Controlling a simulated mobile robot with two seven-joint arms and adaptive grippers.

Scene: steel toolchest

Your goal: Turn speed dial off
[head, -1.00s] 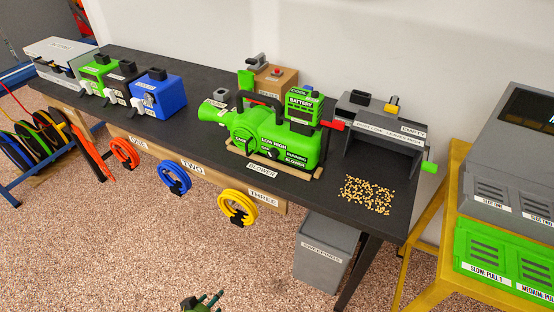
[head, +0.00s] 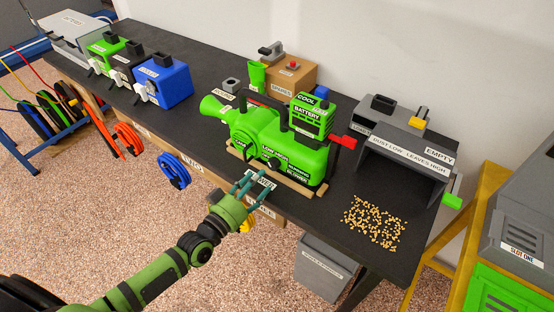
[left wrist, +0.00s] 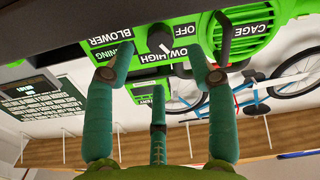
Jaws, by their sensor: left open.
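The green blower (head: 285,150) stands on a wooden base on the dark bench. Its black speed dial (head: 273,162) is on the front face, below the LOW HIGH label. In the left wrist view, which is upside down, the dial (left wrist: 159,38) shows a white mark toward the LOW HIGH lettering; the exact setting is hard to tell. OFF is printed beside it. My left gripper (head: 254,180) is open and empty in front of the blower, over the bench's front edge. In the wrist view its spread fingers (left wrist: 162,75) flank the dial without visibly holding it. My right gripper is not in view.
A battery (head: 311,115) sits atop the blower. A grey dust box (head: 405,145) and a pile of pellets (head: 374,222) lie to the right. A blue box (head: 165,82) stands at left. A grey bin (head: 322,268) is under the bench.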

